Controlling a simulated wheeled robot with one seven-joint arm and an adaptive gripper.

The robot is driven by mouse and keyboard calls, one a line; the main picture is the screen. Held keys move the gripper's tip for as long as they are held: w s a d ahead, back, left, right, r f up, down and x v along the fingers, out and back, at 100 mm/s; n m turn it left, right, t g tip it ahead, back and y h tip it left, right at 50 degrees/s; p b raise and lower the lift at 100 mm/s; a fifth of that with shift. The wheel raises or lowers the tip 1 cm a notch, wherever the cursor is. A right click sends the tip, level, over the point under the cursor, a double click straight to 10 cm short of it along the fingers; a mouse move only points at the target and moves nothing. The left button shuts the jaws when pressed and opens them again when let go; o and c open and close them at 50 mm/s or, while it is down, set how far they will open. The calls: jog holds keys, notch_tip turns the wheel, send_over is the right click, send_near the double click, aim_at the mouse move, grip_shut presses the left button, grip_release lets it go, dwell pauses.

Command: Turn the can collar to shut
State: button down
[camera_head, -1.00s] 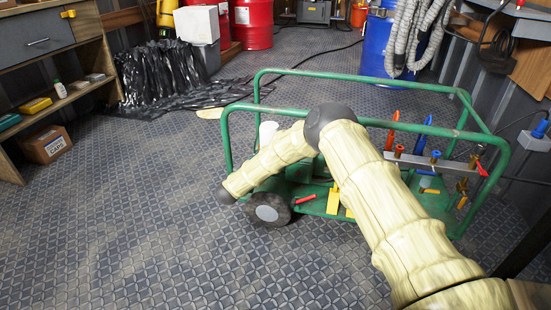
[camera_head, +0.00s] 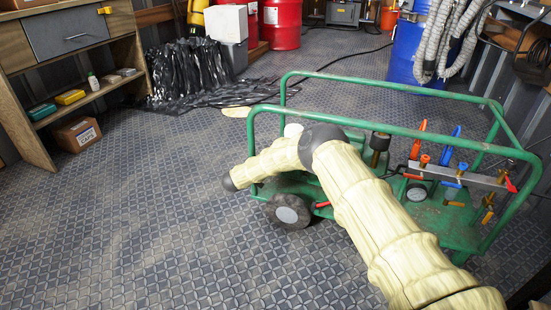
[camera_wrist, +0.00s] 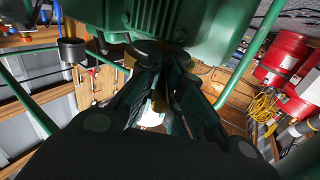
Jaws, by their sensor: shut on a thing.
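In the wrist view, my gripper (camera_wrist: 166,66) has its two dark fingers closed in on a dark round collar (camera_wrist: 150,46) under a ribbed green body (camera_wrist: 155,18). The fingers cover much of the collar, and its turned position cannot be read. A small white patch (camera_wrist: 152,116) shows between the fingers, nearer the palm. In the head view, my pale-sleeved arm reaches over the green-framed cart (camera_head: 395,118); my gripper and the collar are hidden there.
The cart carries red and blue valve handles (camera_head: 447,150) on a bar, a black-topped brass fitting (camera_head: 380,142) and a wheel (camera_head: 288,211) at its left corner. A blue drum (camera_head: 410,50) with grey hoses stands behind.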

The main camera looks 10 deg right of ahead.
jog(key=shift+f, duration=0.1)
jog(key=c, duration=1.5)
grip_release()
jog(key=shift+a, duration=0.15)
jog(key=v, duration=1.1)
jog(key=shift+s+a, duration=0.2)
jog(key=shift+a, duration=0.1)
jog(key=shift+f, duration=0.1)
